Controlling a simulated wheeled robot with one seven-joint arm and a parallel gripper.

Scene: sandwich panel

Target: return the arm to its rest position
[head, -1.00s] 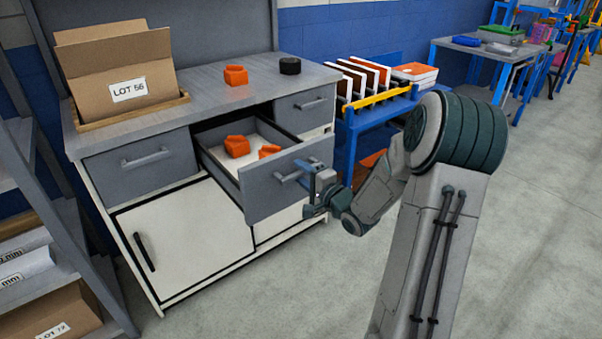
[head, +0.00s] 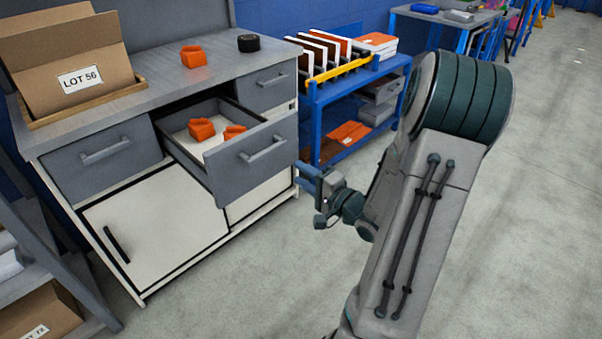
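My arm (head: 415,220) is in the right half of the head view, bent at a large dark green joint. My gripper (head: 312,182) is at its lower left end, in front of the cabinet and to the right of the open drawer (head: 235,175). It is apart from the drawer handle (head: 265,150). The gripper is small and seen from the side, so I cannot tell whether its fingers are open or shut. I see nothing held in it.
The open drawer juts out with two orange parts (head: 201,129) inside. The cabinet top (head: 160,85) carries a cardboard box (head: 70,60), an orange part (head: 193,56) and a black roll (head: 248,42). A blue cart (head: 316,120) stands behind my gripper. Floor at right is clear.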

